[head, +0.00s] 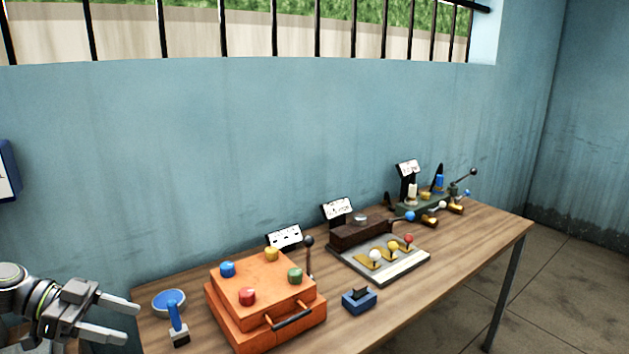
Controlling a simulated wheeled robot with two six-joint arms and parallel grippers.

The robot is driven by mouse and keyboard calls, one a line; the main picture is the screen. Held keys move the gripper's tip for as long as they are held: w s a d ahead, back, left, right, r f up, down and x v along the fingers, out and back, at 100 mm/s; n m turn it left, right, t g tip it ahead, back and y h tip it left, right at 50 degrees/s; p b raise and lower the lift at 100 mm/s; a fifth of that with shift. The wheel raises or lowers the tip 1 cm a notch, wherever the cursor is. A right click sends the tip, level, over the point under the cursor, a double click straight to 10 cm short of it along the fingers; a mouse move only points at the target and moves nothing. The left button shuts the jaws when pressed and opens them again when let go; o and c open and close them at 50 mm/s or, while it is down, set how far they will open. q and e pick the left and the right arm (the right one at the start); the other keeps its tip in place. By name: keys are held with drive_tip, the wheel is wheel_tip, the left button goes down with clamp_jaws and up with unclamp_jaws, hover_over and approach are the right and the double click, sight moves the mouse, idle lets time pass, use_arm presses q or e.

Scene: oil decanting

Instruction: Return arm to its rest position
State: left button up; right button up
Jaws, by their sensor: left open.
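My left gripper (132,322) is at the lower left of the head view, beside the left end of the wooden table (480,243). Its two fingers are apart and nothing is between them. My right gripper does not show. On the table, an orange case (262,300) with coloured knobs and a dark handle stands to the right of the left gripper. A blue round dish (169,301) and a small blue-handled tool (177,325) lie between the gripper and the case.
A grey board (400,268) with coloured-knob levers stands mid-table, with a small blue block (359,300) in front. A green device (430,207) with levers stands at the far right end. Small signs (285,237) stand along the back. A blue wall (300,150) rises behind.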

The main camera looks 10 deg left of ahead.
use_arm(q)
drive_tip(key=s+d+f+n+g+y, duration=0.1)
drive_tip(key=s+d+f+n+y, duration=0.15)
drive_tip(key=s+d+f, duration=0.5)
drive_tip(key=s+d+f+n+g+y, duration=0.1)
drive_tip(key=s+d+f+y, duration=0.25)
drive_tip(key=f, duration=0.75)
drive_tip(key=s+d+f+n+g+y, duration=0.1)
drive_tip(key=s+d+f+n+y, duration=0.1)
drive_tip(key=s+d+f, duration=0.45)
drive_tip(key=s+a+n+t+y, duration=0.1)
drive_tip(key=s+a+n+y, duration=0.15)
drive_tip(key=n+y, duration=0.35)
wheel_tip(320, 180, down, 31)
drive_tip(key=a+n+g+h+b, duration=0.1)
drive_tip(key=a+b, duration=0.1)
drive_tip(key=b, duration=0.3)
drive_tip(key=s+d+f+g+b, duration=0.1)
drive_tip(key=s+f+b, duration=0.3)
drive_tip(key=s+f, duration=1)
wheel_tip(320, 180, down, 4)
drive_tip(key=shift+s+d+h, duration=0.25)
drive_tip(key=shift+s+h, duration=0.05)
drive_tip(key=shift+s, duration=0.1)
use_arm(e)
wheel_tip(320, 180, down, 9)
